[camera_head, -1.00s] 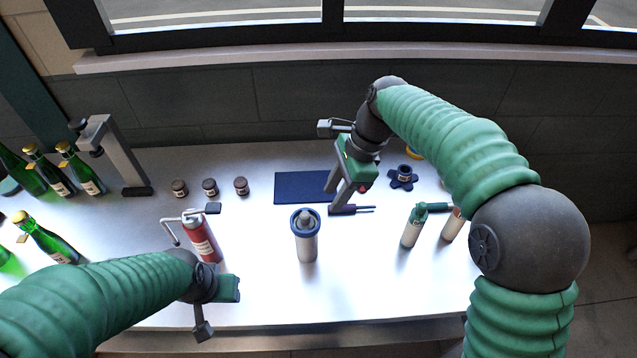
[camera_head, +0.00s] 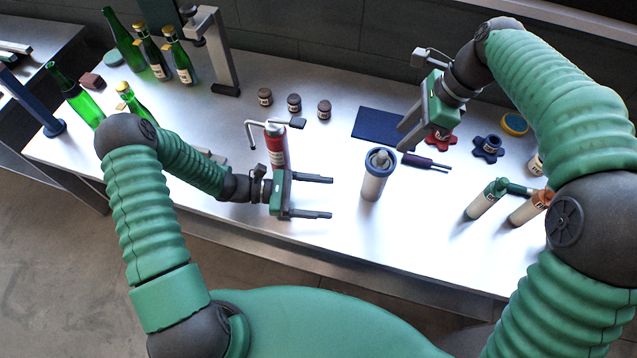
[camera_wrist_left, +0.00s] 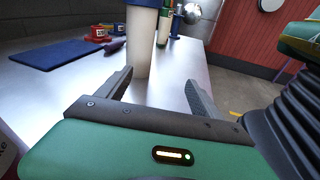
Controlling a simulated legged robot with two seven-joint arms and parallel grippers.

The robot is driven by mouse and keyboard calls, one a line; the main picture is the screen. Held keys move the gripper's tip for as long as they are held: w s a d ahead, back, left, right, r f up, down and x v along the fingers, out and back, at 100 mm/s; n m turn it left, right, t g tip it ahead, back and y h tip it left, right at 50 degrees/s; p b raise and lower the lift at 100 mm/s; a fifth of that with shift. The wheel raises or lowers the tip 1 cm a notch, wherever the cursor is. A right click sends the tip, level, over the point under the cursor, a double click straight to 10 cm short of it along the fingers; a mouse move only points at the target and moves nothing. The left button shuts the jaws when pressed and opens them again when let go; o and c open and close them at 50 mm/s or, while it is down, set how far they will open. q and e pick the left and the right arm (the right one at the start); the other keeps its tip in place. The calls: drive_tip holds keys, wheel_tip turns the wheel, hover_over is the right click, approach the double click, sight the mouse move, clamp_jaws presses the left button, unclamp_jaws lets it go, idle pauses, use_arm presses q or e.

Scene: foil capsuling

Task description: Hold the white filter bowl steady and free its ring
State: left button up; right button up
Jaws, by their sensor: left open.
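The white filter bowl (camera_head: 372,188) stands upright on the metal table, with its blue ring (camera_head: 381,161) around the top. In the left wrist view the white bowl (camera_wrist_left: 141,42) appears ahead, between the directions of my two fingers, its top cut off by the frame. My left gripper (camera_head: 332,197) is open and empty, fingers pointing right at the bowl, with a gap between the tips and the bowl. My right gripper (camera_head: 400,140) is above the table behind and right of the bowl, its fingers apart and empty, not touching the ring.
A red canister (camera_head: 276,146) stands just behind my left gripper. A dark blue mat (camera_head: 376,124) and a purple-handled tool (camera_head: 418,161) lie behind the bowl. Green bottles (camera_head: 150,58) are at far left. The table in front of the bowl is clear.

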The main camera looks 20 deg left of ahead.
sight(386, 180)
use_arm(q)
drive_tip(key=w+a+n+t, duration=0.1)
drive_tip(key=w+n+t, duration=0.1)
drive_tip(key=shift+w+a+r+t, duration=0.2)
drive_tip(key=shift+w+a+t, duration=0.15)
drive_tip(key=shift+t, duration=0.05)
drive_tip(key=shift+w+d+n, duration=0.1)
drive_tip(key=shift+n, duration=0.2)
drive_tip(key=shift+d, duration=0.3)
drive_tip(key=x, duration=1.6)
drive_tip(key=shift+w+d+r, duration=0.1)
drive_tip(key=shift+d+r, duration=0.2)
drive_tip(key=shift+d, duration=0.15)
use_arm(e)
drive_tip(key=shift+d, duration=0.4)
use_arm(q)
drive_tip(key=shift+a, duration=0.1)
drive_tip(key=shift+c, duration=0.4)
use_arm(e)
drive_tip(key=shift+a, duration=0.1)
use_arm(q)
drive_tip(key=shift+a, duration=0.1)
drive_tip(key=c, duration=0.5)
clamp_jaws()
